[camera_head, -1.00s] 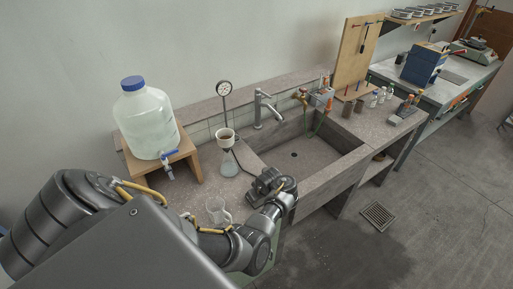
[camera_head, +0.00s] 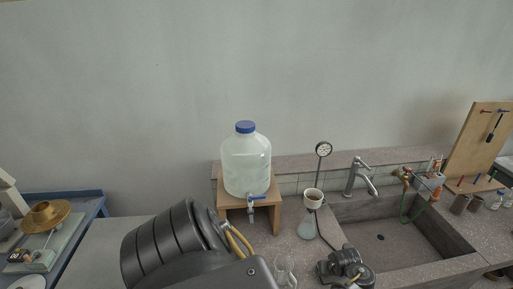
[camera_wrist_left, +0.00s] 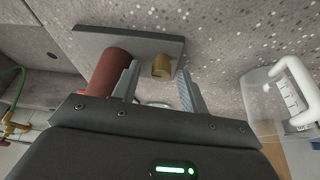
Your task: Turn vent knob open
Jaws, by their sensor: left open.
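A small brass knob (camera_wrist_left: 161,67) stands on a grey plate (camera_wrist_left: 150,42) in the left wrist view, likely the vent knob. A dark red cylinder (camera_wrist_left: 108,72) stands on the same plate, left of the knob. My left gripper (camera_wrist_left: 160,85) is open, its two grey fingers on either side of the knob; I cannot tell whether they touch it. In the head view my left wrist (camera_head: 345,268) is over the bench by the sink's left end and hides the knob.
A flask (camera_head: 307,230) with a funnel (camera_head: 313,198) and a gauge (camera_head: 323,150) stand behind my wrist. A clear jug (camera_head: 284,268) is close on the left, also in the wrist view (camera_wrist_left: 262,92). A water carboy (camera_head: 246,165) and sink (camera_head: 400,235) flank the spot.

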